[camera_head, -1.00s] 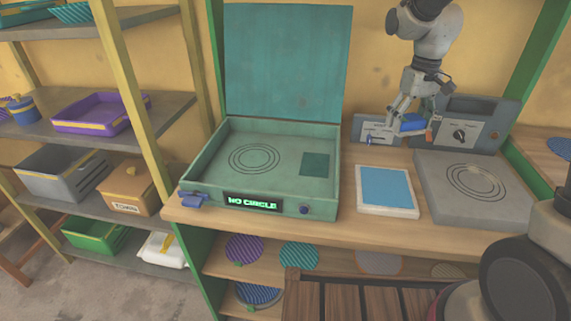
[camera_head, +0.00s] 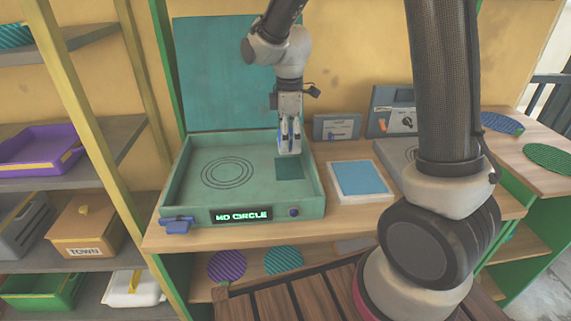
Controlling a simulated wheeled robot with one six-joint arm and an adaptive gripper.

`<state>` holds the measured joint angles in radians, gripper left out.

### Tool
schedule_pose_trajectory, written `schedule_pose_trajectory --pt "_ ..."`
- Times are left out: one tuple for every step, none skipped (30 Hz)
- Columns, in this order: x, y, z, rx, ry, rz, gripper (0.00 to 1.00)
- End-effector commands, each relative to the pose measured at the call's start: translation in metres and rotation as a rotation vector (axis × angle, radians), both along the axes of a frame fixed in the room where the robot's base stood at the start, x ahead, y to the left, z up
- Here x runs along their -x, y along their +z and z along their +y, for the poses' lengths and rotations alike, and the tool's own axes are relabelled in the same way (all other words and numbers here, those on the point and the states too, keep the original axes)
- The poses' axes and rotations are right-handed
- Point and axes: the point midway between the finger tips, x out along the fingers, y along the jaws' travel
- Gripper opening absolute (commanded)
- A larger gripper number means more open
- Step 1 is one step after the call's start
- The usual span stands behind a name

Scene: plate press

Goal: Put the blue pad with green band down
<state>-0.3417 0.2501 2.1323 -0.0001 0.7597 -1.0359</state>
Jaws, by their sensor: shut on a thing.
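My gripper (camera_head: 289,146) points down over the back right part of the open green press (camera_head: 183,199), above or just behind the dark green square in it. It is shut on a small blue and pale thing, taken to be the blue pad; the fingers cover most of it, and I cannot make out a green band. I cannot tell whether it touches the press floor. The press lid (camera_head: 215,75) stands upright behind.
A white-rimmed tray with a blue surface (camera_head: 362,180) lies right of the press. A grey ringed plate (camera_head: 393,153) is partly hidden by my arm. Shelves with bins are at left. The press's left floor is clear.

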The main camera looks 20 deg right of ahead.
Motion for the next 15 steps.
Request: schedule_pose_trajectory --pt "0.001 -0.011 0.000 0.001 0.000 0.004 0.51" --pt "0.001 -0.017 0.000 0.001 -0.001 0.004 0.51" --pt "0.001 -0.024 0.000 0.001 -0.001 0.004 0.51" --pt "0.001 -0.028 0.000 0.001 -0.001 0.003 0.51" --pt "0.000 -0.031 0.000 0.001 -0.001 0.002 0.51" --pt "0.000 -0.034 0.000 0.001 -0.002 0.002 0.51" --pt "0.000 -0.036 0.000 0.001 -0.002 0.002 0.51" --pt "0.000 -0.039 0.000 0.001 -0.002 0.001 0.51" --pt "0.000 -0.042 0.000 0.000 -0.002 0.001 0.51" --pt "0.000 -0.045 0.000 0.001 -0.002 0.001 0.51" --pt "0.000 -0.049 0.000 0.001 -0.002 0.002 0.51" --pt "0.000 -0.055 0.000 0.001 -0.003 0.002 0.51" --pt "0.001 -0.060 0.000 0.001 -0.003 0.003 0.51" --pt "0.000 -0.065 0.000 0.001 -0.003 0.003 0.51" --pt "0.001 -0.070 0.000 0.001 -0.003 0.003 0.51"
